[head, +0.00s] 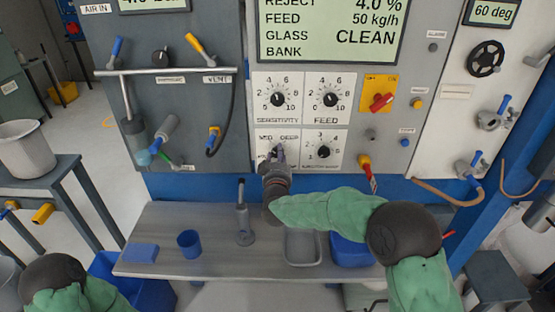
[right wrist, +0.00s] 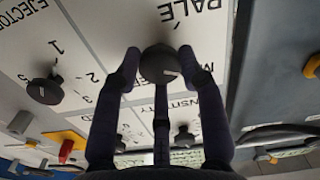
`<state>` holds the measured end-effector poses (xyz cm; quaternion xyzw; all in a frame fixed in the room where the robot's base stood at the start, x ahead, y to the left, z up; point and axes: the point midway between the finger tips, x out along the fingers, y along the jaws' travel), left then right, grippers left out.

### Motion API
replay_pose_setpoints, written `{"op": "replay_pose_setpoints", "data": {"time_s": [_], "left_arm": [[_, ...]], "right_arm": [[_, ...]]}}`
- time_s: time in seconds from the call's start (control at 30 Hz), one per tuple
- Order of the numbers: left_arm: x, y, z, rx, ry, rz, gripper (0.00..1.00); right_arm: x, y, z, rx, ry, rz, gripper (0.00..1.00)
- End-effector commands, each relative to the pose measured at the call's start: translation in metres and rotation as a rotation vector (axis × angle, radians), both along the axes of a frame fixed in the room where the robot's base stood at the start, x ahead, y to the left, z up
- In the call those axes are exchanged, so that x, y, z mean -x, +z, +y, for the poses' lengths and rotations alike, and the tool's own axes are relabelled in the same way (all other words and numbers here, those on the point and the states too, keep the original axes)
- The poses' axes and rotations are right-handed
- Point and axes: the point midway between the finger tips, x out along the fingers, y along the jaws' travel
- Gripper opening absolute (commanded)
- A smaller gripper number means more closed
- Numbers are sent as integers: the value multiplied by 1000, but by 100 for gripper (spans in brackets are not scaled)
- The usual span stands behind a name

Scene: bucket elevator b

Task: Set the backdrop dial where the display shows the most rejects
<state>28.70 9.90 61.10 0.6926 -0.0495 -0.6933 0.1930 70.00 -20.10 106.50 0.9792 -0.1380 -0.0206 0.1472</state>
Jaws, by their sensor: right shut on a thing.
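The backdrop dial is a round black knob (right wrist: 160,64) with a white mark, on the white lower-left plate (head: 262,136) marked MED and DEEP in the head view. My right gripper (head: 278,157) reaches up to it and covers most of it there. In the right wrist view, the gripper's dark fingers (right wrist: 158,72) are closed around the knob. The white mark points right, roughly towards a label starting with M; PALE is printed above. The display (head: 330,30) reads REJECT 4.0 %, FEED 50 kg/h, GLASS CLEAN. My left gripper is out of view.
Near the dial are the sensitivity knob (head: 278,99), feed knob (head: 330,99), ejector knob (head: 323,151) and a red switch (head: 381,102). Below, a grey shelf (head: 215,218) holds a blue cup (head: 189,243), a grey tray (head: 303,246) and a blue bin (head: 350,250).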

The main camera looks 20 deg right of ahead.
Motion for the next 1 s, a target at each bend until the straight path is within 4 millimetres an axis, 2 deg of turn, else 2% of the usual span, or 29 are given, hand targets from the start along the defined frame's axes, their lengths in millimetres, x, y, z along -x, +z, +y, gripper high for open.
{"op": "replay_pose_setpoints", "data": {"time_s": [1.0], "left_arm": [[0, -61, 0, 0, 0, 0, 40]], "right_arm": [[0, -3, 0, -927, 0, -267, 8]]}}
